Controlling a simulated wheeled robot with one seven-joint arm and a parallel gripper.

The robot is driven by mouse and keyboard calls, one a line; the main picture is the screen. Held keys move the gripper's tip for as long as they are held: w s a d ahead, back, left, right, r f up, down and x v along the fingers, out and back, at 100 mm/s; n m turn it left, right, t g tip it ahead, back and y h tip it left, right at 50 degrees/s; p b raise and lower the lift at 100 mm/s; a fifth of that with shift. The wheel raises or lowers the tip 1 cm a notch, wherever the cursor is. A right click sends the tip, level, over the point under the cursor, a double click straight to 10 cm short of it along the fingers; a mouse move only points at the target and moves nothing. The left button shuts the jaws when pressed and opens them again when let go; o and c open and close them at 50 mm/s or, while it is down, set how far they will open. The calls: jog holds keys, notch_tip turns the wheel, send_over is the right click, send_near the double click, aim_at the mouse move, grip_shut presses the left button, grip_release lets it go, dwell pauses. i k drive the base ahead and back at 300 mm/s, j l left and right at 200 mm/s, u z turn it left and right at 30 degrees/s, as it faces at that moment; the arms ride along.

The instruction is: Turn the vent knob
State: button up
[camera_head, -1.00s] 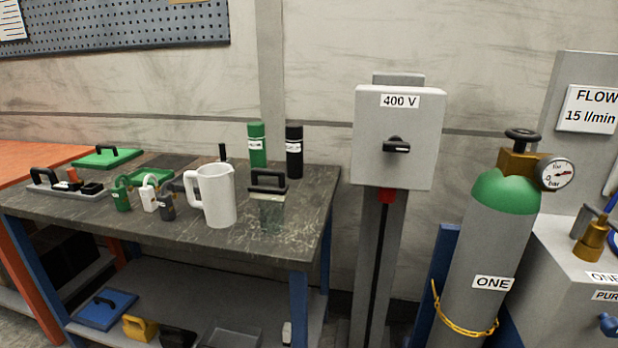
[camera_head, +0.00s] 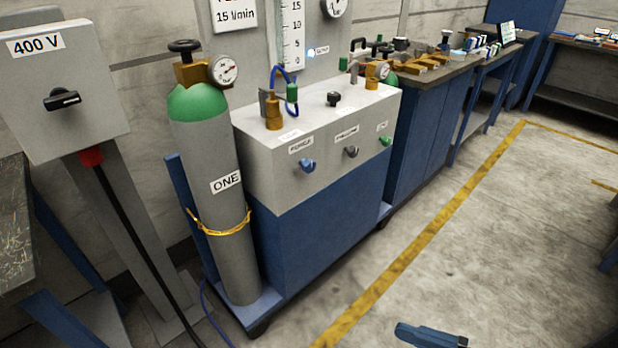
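The grey-topped cabinet (camera_head: 258,150) with a blue lower body stands in the middle of the head view. Its sloped front carries a blue knob (camera_head: 307,165), a grey knob (camera_head: 351,151) and a green knob (camera_head: 385,140), each with a small white label above. The labels are too small to read surely, so I cannot tell which knob is the vent knob. A black knob (camera_head: 333,98) sits on the cabinet's top.
A grey cylinder (camera_head: 215,150) marked ONE, with green shoulder and gauge, stands left of the cabinet, held by a yellow chain. The 400 V box (camera_head: 95,90) is further left. The floor (camera_head: 480,260) at right is open.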

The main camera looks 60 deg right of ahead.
aim_at(386, 141)
jog(key=z, duration=1.7)
